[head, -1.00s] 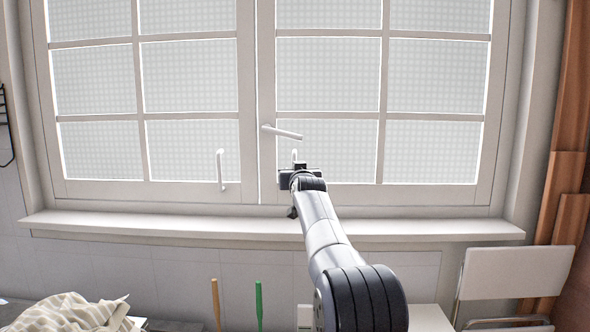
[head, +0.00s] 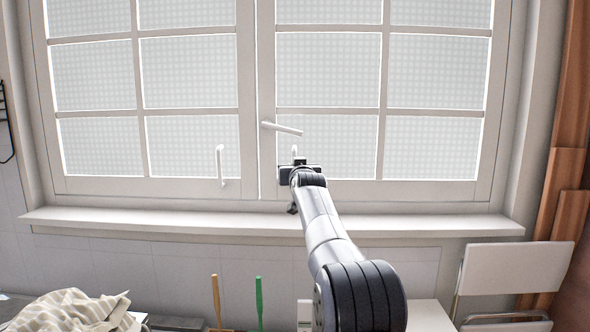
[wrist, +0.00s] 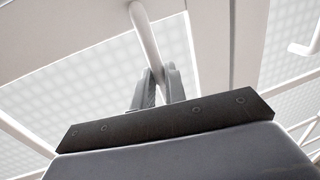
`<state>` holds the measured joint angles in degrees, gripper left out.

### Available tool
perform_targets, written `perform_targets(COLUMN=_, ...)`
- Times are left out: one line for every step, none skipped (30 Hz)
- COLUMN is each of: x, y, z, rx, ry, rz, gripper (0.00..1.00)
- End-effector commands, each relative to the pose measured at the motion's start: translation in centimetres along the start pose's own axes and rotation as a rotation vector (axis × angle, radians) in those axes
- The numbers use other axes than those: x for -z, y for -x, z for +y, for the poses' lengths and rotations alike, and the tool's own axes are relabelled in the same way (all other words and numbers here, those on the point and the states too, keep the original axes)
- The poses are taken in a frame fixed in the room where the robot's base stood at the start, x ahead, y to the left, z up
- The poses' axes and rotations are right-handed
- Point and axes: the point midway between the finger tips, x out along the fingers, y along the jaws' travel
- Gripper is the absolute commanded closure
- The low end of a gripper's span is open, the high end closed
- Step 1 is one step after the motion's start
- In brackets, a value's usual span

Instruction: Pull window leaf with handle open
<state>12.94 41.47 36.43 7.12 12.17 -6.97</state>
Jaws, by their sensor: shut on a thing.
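The white window has two leaves with gridded frosted panes. The right leaf (head: 430,190) carries a white lever handle (head: 283,128) at its inner edge and a white pull handle (head: 294,151) below it. My gripper (head: 299,164) is at that pull handle and hides its lower part. In the wrist view my two grey fingers (wrist: 157,88) are shut on the white bar of the pull handle (wrist: 147,38). The left leaf (head: 100,187) has its own vertical pull handle (head: 221,166). Both leaves look closed or nearly so in the head view.
A white sill (head: 150,222) runs under the window, below my gripper. A folded white chair (head: 513,282) stands at the lower right. A striped cloth (head: 70,312) lies at the lower left. An orange stick (head: 215,300) and a green stick (head: 259,303) stand below the sill.

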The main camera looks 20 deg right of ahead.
Motion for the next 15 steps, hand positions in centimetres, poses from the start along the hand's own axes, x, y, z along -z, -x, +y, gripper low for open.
perform_targets(x=0.0, y=0.0, z=0.0, rx=0.0, ry=0.0, rz=0.0, gripper=1.0)
perform_targets(x=0.0, y=0.0, z=0.0, rx=0.0, ry=0.0, rz=0.0, gripper=1.0)
perform_targets(x=0.0, y=0.0, z=0.0, rx=0.0, ry=0.0, rz=0.0, gripper=1.0)
perform_targets(x=0.0, y=0.0, z=0.0, rx=0.0, ry=0.0, rz=0.0, gripper=1.0)
perform_targets(x=0.0, y=0.0, z=0.0, rx=0.001, ry=0.0, rz=0.0, gripper=1.0)
perform_targets(x=-0.1, y=0.1, z=0.0, rx=0.001, ry=0.0, rz=0.0, gripper=1.0)
perform_targets(x=-0.1, y=0.1, z=0.0, rx=0.002, ry=0.0, rz=0.0, gripper=1.0)
perform_targets(x=-0.1, y=0.2, z=0.0, rx=0.003, ry=0.0, rz=0.0, gripper=1.0)
perform_targets(x=-0.1, y=0.4, z=0.0, rx=0.005, ry=-0.001, rz=0.0, gripper=1.0)
perform_targets(x=-0.2, y=0.5, z=0.0, rx=0.007, ry=-0.001, rz=0.0, gripper=1.0)
perform_targets(x=-0.2, y=0.7, z=-0.1, rx=0.01, ry=-0.001, rz=0.0, gripper=1.0)
perform_targets(x=-0.3, y=1.0, z=-0.1, rx=0.014, ry=-0.001, rz=0.0, gripper=1.0)
perform_targets(x=-0.4, y=1.2, z=-0.1, rx=0.018, ry=-0.001, rz=0.0, gripper=1.0)
perform_targets(x=-0.4, y=1.5, z=-0.1, rx=0.022, ry=-0.001, rz=0.001, gripper=1.0)
perform_targets(x=-0.4, y=1.9, z=-0.2, rx=0.028, ry=-0.001, rz=0.002, gripper=1.0)
